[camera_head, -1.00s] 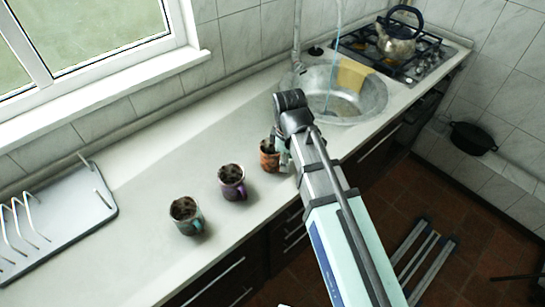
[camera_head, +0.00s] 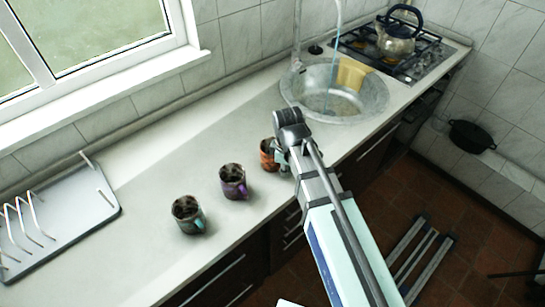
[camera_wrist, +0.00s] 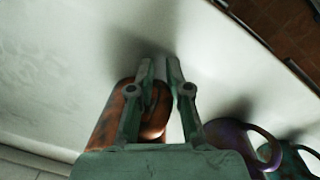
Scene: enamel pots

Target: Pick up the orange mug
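The orange mug (camera_head: 267,156) stands on the counter beside my gripper (camera_head: 281,158), which partly covers its right side in the head view. I see no clear gap between mug and counter.
A purple mug (camera_head: 233,181) and a dark teal-handled mug (camera_head: 187,215) stand in a row to the left. A round sink (camera_head: 372,99) is behind, with a stove and kettle (camera_head: 396,38) beyond. A dish rack (camera_head: 75,219) is at far left. The counter (camera_head: 150,180) is clear behind the mugs.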

